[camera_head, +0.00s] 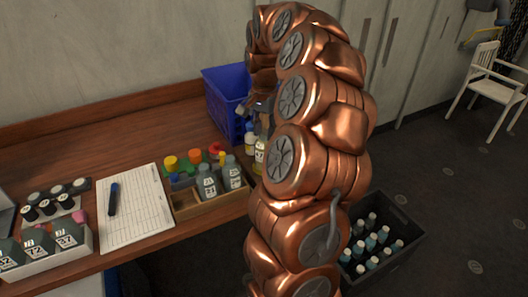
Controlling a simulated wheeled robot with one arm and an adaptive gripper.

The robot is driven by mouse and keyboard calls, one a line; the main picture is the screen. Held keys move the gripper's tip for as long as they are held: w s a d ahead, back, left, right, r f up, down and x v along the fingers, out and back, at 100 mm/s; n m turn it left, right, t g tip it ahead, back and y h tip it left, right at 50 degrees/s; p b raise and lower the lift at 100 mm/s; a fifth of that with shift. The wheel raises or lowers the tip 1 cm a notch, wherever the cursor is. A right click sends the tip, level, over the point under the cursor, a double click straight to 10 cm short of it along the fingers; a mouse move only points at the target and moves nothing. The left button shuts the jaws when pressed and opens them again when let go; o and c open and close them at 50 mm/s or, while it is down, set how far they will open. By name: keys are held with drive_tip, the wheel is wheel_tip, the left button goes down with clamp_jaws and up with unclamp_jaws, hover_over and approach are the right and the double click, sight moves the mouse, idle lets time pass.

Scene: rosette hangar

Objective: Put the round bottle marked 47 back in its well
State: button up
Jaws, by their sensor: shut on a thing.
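My gripper (261,106) is partly hidden behind my copper arm, in front of the blue crate. It is shut on a bottle (260,155) with yellowish contents and a white label. The label is partly covered and its number is too small to read surely. Another small pale bottle (250,136) shows just left of it, close to the blue crate. A wooden rack (209,206) stands below and to the left, with grey labelled bottles (207,182) and coloured caps in it. An empty well (186,201) shows at its front left.
A blue crate (222,97) stands at the back of the desk. A written sheet (137,215) with a pen (113,199) lies left of the rack. A white box (50,258) of bottles is farther left. A dark crate (398,255) of bottles is on the floor.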

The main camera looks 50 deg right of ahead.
drive_tip(key=shift+r+p, duration=0.4)
drive_tip(key=shift+r, duration=2.85)
